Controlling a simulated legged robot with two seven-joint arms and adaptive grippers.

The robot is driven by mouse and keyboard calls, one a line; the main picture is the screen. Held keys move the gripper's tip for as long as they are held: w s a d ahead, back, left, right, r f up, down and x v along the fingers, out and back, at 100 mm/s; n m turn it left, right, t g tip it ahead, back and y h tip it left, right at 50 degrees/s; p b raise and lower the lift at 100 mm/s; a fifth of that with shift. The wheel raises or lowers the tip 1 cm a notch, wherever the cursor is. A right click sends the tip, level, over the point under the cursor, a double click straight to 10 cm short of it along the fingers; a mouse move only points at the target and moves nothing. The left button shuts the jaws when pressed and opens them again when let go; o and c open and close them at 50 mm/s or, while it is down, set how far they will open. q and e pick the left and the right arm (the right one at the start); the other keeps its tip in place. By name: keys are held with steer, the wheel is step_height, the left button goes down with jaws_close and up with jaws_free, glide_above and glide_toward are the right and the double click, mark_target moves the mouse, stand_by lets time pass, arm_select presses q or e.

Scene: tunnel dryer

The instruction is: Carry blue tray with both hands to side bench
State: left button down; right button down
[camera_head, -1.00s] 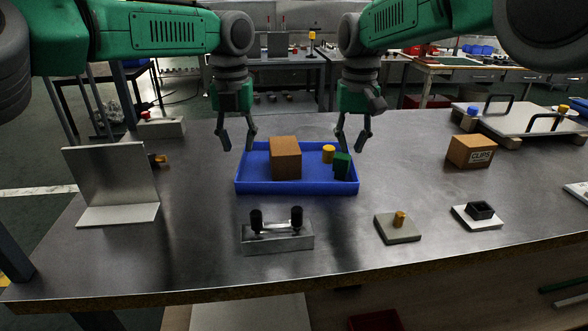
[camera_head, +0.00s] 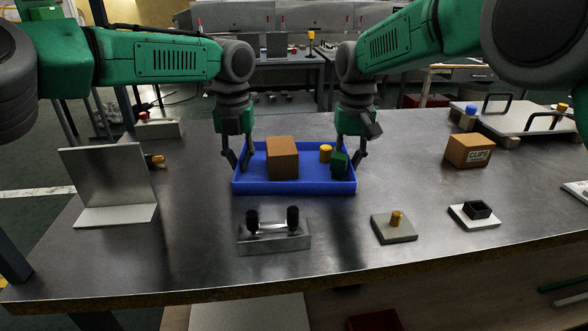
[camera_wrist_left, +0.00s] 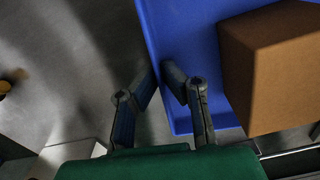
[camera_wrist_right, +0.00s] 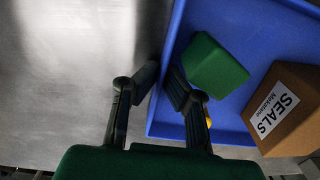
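The blue tray (camera_head: 305,187) lies flat on the metal bench and also shows in the left wrist view (camera_wrist_left: 185,30). It holds a brown box (camera_head: 282,158), a yellow cylinder (camera_head: 325,155) and a green block (camera_head: 339,161). In the right wrist view the box (camera_wrist_right: 288,115) has a SEALS label. My left gripper (camera_head: 239,164) straddles the tray's left wall, one finger outside and one inside. My right gripper (camera_head: 351,166) straddles the right wall likewise, its inner finger near the green block. Both look open, fingertips apart and close to the walls; contact is unclear.
A metal fixture with two black knobs (camera_head: 273,238) stands in front of the tray. An angle plate (camera_head: 110,180) is at left. A CLIPS box (camera_head: 469,150) and small plates (camera_head: 394,229) are at right. Which surface is the side bench is unclear.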

arm_select(q)
steer(key=shift+r, duration=0.1)
